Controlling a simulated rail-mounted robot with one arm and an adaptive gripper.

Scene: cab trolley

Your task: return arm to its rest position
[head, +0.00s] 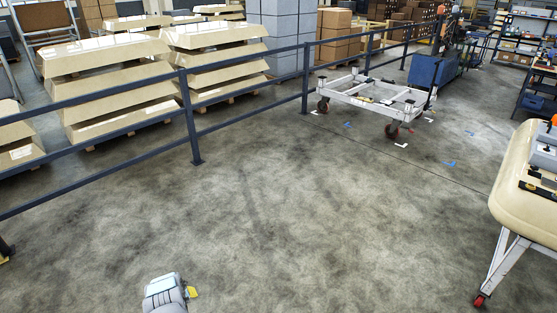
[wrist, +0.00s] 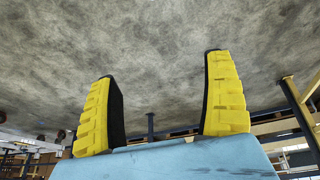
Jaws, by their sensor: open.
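My gripper shows in the wrist view (wrist: 160,110), with two yellow fingers with dark inner pads. The fingers stand wide apart with nothing between them. Beyond them is bare grey concrete floor, and the picture looks upside down or steeply tilted. In the head view, a grey-white part of my arm (head: 165,294) shows at the bottom edge, with a small yellow piece beside it. The rest of my arm is out of that view.
A dark railing (head: 245,114) runs across the left and back. Behind it are stacked cream panels (head: 120,85). A white wheeled trolley frame (head: 372,97) stands at the back right. A cream cab part on a wheeled stand (head: 515,190) is at the right edge. The middle floor is clear.

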